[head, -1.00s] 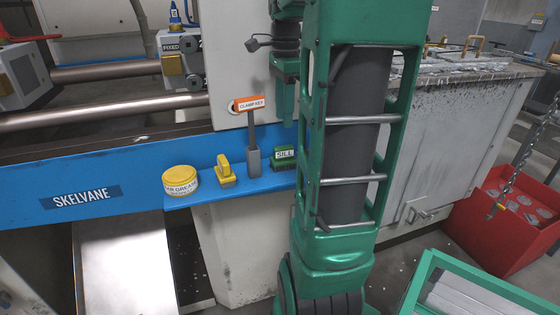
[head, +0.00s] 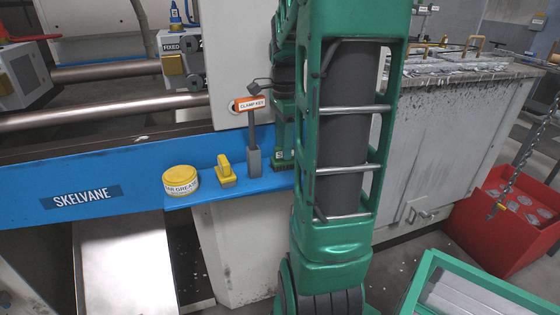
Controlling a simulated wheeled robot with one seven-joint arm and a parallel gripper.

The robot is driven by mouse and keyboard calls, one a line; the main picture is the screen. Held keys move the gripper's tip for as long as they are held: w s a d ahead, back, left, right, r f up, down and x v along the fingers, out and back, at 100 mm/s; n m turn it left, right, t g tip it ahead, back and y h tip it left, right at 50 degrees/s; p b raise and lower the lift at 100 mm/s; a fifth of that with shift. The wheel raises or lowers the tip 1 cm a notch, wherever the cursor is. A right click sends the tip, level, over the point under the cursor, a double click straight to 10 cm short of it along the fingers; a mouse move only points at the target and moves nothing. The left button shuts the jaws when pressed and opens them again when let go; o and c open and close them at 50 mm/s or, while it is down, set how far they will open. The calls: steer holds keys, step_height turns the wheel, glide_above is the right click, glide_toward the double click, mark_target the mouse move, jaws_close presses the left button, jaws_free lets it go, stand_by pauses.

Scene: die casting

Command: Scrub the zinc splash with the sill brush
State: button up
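The sill brush (head: 280,164), a small green block, sits at the right end of the blue ledge, mostly hidden behind my gripper. My gripper (head: 284,146) is green and points down right at the brush; its fingers overlap the brush in the picture. I cannot tell whether the fingers are open or touch it. A small pale fleck (head: 142,138), possibly the zinc splash, lies on the dark sill above the blue beam, left of the ledge items.
On the blue ledge (head: 206,198) stand a clamp key (head: 253,145) close left of my gripper, a yellow-handled tool (head: 226,172) and a yellow grease tin (head: 181,181). A red bin (head: 485,230) and a green-rimmed crate (head: 425,275) stand at right.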

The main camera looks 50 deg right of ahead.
steer(key=shift+c, duration=0.6)
jaws_close()
steer(key=shift+r, duration=3.05)
step_height(320, 180, down, 6)
steer(key=shift+r, duration=0.35)
steer(key=shift+f, duration=0.15)
